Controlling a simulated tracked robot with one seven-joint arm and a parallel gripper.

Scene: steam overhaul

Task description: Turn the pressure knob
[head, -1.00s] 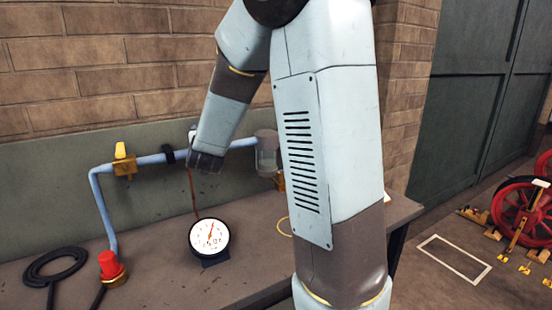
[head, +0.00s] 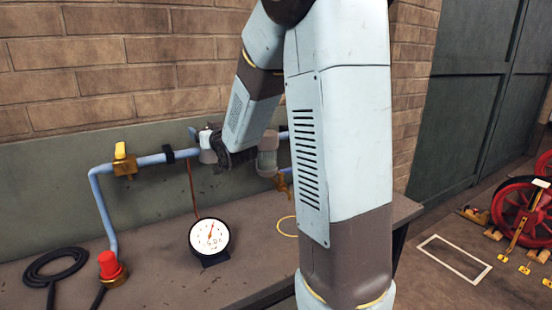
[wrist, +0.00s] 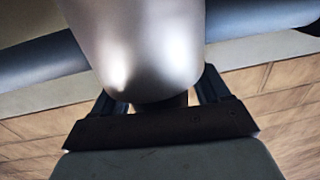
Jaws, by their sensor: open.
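A pale, rounded regulator body (head: 207,147) sits on the blue pipe (head: 152,160) in the head view. In the wrist view the silvery body (wrist: 140,45) fills the upper middle, with a short dark stub (wrist: 176,99) below it that may be the pressure knob. My gripper (head: 218,150) is at the body's right side. In the wrist view my gripper (wrist: 162,95) is open, with one finger on each side of the body's lower end; I cannot tell whether they touch it. A round white pressure gauge (head: 209,238) with a red needle stands on the bench below.
A yellow valve handle (head: 122,158) is on the pipe to the left. A red knob (head: 107,264) on a brass base and a coiled black hose (head: 57,266) are at the bench's left. A clear bowl (head: 267,160) hangs right of my gripper. The brick wall (head: 150,60) stands behind.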

